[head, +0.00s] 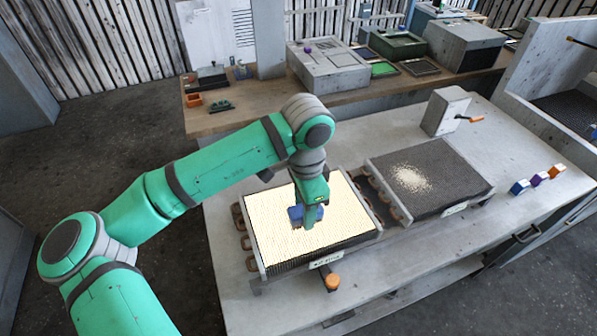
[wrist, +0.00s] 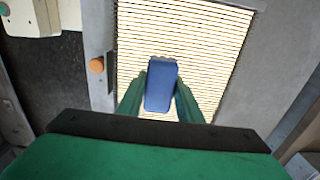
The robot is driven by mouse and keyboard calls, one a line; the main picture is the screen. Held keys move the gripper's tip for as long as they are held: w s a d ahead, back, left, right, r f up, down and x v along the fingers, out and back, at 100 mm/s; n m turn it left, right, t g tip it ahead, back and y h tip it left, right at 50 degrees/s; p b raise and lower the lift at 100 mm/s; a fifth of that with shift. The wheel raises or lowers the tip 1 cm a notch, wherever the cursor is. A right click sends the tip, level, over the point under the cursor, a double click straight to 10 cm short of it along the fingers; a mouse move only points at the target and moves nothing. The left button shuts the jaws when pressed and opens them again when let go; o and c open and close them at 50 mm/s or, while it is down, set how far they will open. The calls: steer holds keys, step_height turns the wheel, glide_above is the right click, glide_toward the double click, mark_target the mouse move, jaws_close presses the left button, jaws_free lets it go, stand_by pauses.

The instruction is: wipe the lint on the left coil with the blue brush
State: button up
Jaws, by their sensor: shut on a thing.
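The left coil (head: 275,240) is a framed block on the bench with a bright cream, finely striped face. It also fills the middle of the wrist view (wrist: 210,40). No separate lint patch can be told apart on it. The blue brush (head: 296,213) is over the middle of this face; it also shows in the wrist view (wrist: 161,88), with a pale edge at its far end. My gripper (head: 308,217) is shut on the brush, one green finger on each side (wrist: 161,95). I cannot tell whether the brush touches the coil.
The right coil (head: 455,180) is dark with a pale lint patch (head: 412,179). An orange knob (head: 332,281) sits at the left coil's front. A grey box with an orange-tipped lever (head: 445,112) stands behind. Several small coloured blocks (head: 539,179) are at right, with clear bench before them.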

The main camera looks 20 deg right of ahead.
steer(key=shift+r, duration=3.8)
steer(key=shift+w+d, duration=0.1)
